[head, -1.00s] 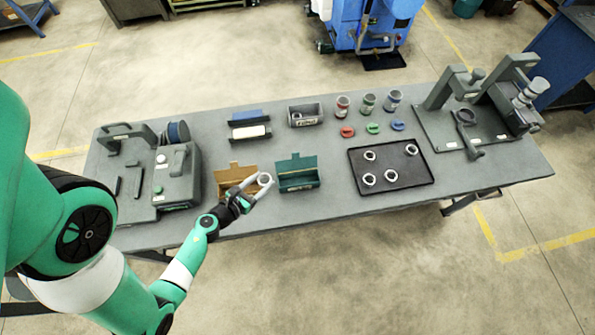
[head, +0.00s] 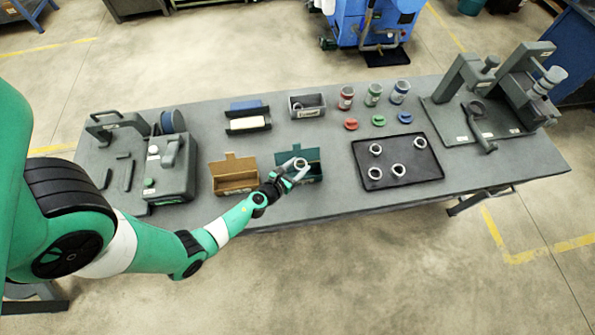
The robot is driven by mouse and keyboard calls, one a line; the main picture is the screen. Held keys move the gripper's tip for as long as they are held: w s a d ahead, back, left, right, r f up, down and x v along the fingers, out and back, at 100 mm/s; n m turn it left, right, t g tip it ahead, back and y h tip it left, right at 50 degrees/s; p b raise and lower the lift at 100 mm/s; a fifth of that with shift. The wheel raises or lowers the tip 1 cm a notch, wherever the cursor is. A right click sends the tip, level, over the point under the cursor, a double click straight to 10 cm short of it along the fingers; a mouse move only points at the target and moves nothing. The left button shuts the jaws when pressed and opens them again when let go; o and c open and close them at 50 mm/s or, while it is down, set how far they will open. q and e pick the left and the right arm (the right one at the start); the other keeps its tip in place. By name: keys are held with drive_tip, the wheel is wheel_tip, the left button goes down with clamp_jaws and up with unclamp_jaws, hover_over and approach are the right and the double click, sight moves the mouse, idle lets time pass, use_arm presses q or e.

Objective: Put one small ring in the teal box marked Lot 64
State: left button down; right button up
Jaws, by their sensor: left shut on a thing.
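My left gripper (head: 291,171) is shut on a small silver ring (head: 300,164). It holds the ring over the teal box (head: 313,157), which stands open near the front edge of the table. The gripper and ring hide part of the box, and I cannot read its label. Several more rings, such as this one (head: 399,170), lie on the black tray (head: 431,178) to the right. My right gripper does not show.
An open brown box (head: 236,186) stands just left of the teal box. A grey bin (head: 307,113), coloured cans (head: 373,95) and lids (head: 378,120) are farther back. The ring grinder (head: 165,165) is at left, a dark fixture (head: 480,122) at right.

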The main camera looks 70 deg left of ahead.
use_arm(q)
drive_tip(key=shift+s+f+b, duration=0.15)
drive_tip(key=shift+f+b, duration=0.95)
drive_tip(key=shift+f, duration=0.8)
drive_tip(key=shift+c, duration=2.4)
unclamp_jaws()
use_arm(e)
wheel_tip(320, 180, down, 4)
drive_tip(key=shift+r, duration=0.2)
use_arm(q)
drive_tip(key=shift+r, duration=0.1)
drive_tip(key=shift+r+p, duration=0.25)
drive_tip(key=shift+p, duration=0.1)
drive_tip(key=shift+s+d+r+p, duration=0.45)
drive_tip(key=shift+s+r+p, duration=0.15)
drive_tip(key=shift+r+p, duration=0.25)
drive_tip(key=p+v, duration=0.1)
drive_tip(key=v, duration=0.9)
drive_tip(key=shift+s+p, duration=0.15)
drive_tip(key=shift+p, duration=0.25)
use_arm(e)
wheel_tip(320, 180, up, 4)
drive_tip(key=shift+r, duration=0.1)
use_arm(q)
drive_tip(key=shift+f, duration=0.1)
